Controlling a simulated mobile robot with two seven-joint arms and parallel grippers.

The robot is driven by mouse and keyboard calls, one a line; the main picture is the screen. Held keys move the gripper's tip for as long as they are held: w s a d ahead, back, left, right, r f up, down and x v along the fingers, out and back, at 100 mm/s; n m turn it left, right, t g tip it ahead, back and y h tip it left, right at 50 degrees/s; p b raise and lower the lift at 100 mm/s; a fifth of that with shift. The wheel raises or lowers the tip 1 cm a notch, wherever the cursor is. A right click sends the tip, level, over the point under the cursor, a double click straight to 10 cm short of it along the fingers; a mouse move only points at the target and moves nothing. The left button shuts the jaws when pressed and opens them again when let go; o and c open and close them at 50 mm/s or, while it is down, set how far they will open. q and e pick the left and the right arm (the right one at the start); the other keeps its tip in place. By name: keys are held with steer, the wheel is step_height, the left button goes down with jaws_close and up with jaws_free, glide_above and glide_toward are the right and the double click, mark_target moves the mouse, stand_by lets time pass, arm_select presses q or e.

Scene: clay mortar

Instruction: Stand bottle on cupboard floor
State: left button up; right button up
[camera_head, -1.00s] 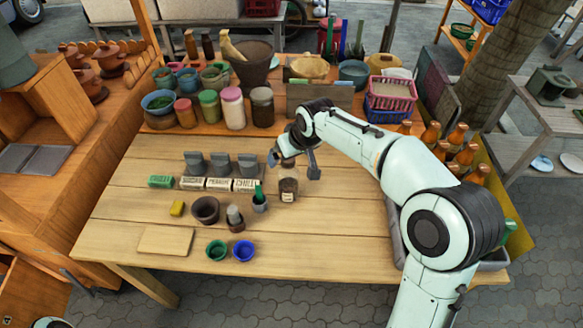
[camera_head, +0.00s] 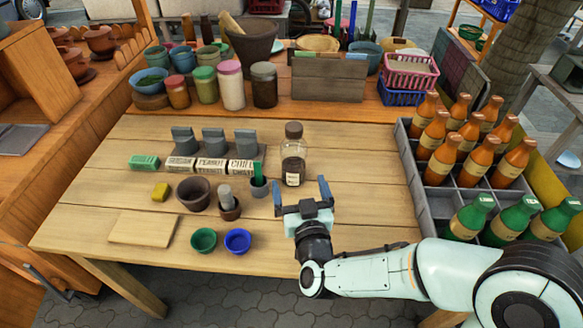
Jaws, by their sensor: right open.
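A clear glass bottle (camera_head: 293,163) with a brown cap and dark contents stands upright on the wooden table, right of the labelled blocks. My right gripper (camera_head: 300,191) is open and empty just in front of the bottle, its fingers pointing towards it without visibly holding it. Orange and green bottles also stand in a divided crate (camera_head: 419,190) at the right. Orange wooden furniture (camera_head: 75,150) stands along the left; I cannot tell if it is the cupboard, and no cupboard floor shows clearly. My left gripper is not in view.
Left of the bottle are labelled blocks (camera_head: 212,166), a brown bowl (camera_head: 194,194), small green and blue cups (camera_head: 238,241) and a board (camera_head: 143,229). A raised shelf with jars (camera_head: 231,85) and baskets (camera_head: 411,72) lies behind. The table between bottle and crate is clear.

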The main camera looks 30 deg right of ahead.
mark_target(296, 160)
steer(key=x, duration=0.7)
steer(key=shift+w+d+b, duration=0.15)
steer(key=shift+d+b, duration=0.2)
steer(key=shift+d, duration=0.05)
steer(key=x, duration=0.3)
steer(key=b+x, duration=0.1)
steer(key=shift+w+d+f, duration=0.25)
steer(key=shift+w+f, duration=0.1)
steer(key=shift+w+d, duration=0.1)
steer(key=shift+w, duration=0.2)
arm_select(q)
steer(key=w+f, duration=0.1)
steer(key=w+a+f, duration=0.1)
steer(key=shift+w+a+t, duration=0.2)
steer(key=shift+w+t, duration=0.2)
arm_select(e)
steer(key=shift+r, duration=0.1)
steer(key=shift+c, duration=0.3)
steer(key=c, duration=1.2)
